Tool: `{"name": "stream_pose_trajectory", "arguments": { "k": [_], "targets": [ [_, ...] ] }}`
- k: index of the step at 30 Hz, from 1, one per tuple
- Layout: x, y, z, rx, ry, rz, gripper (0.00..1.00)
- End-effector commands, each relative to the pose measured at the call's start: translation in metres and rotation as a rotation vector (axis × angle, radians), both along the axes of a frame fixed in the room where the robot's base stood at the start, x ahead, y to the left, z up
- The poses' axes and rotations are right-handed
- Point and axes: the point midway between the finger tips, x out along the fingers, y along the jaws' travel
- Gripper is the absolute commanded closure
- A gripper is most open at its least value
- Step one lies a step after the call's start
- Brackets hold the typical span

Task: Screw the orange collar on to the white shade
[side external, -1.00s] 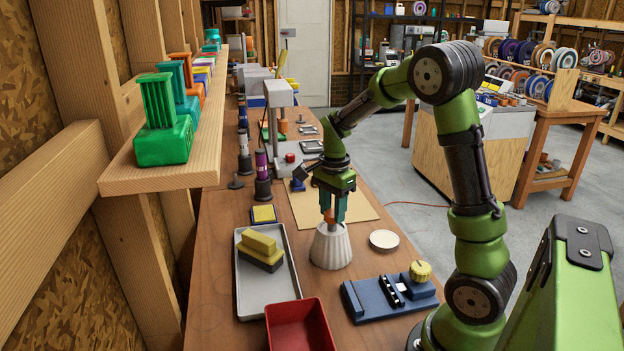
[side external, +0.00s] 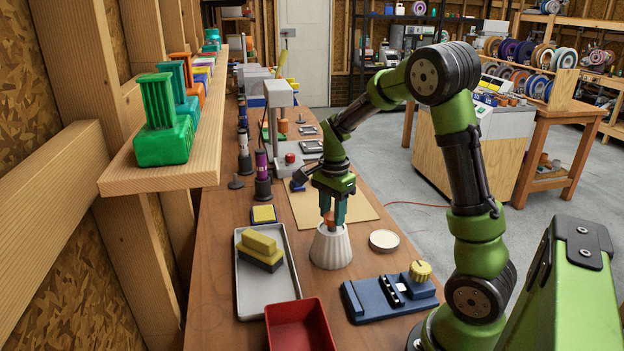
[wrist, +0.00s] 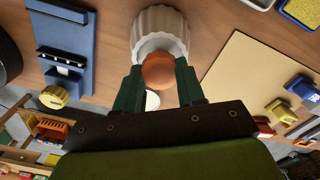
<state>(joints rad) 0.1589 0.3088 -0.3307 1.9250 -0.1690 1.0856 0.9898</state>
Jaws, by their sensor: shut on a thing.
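The white ribbed shade (side external: 331,247) stands upright on the wooden bench, narrow end up. The orange collar (side external: 329,218) sits at the top of the shade, between my gripper's fingers. My gripper (side external: 334,215) points down over the shade and is shut on the collar. In the wrist view the collar (wrist: 158,71) shows between the two green fingers (wrist: 159,88), with the shade (wrist: 160,28) beyond it. The collar's lower edge looks to be at the shade's neck; whether the threads are engaged cannot be seen.
A red bin (side external: 300,325) and a blue fixture with a yellow knob (side external: 385,298) are in front. A round white lid (side external: 384,240) lies right. A tan mat (side external: 364,207) lies behind.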

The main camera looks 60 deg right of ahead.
Motion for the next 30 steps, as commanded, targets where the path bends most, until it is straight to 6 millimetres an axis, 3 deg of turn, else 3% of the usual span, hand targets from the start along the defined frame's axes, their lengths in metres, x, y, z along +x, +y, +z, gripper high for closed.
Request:
{"name": "stream_pose_trajectory", "arguments": {
  "k": [26, 30],
  "targets": [
    [0.0, 0.0, -0.012, 0.0, 0.0, -0.006, 0.92],
    [0.0, 0.001, -0.012, -0.001, 0.001, -0.192, 0.92]
  ]
}}
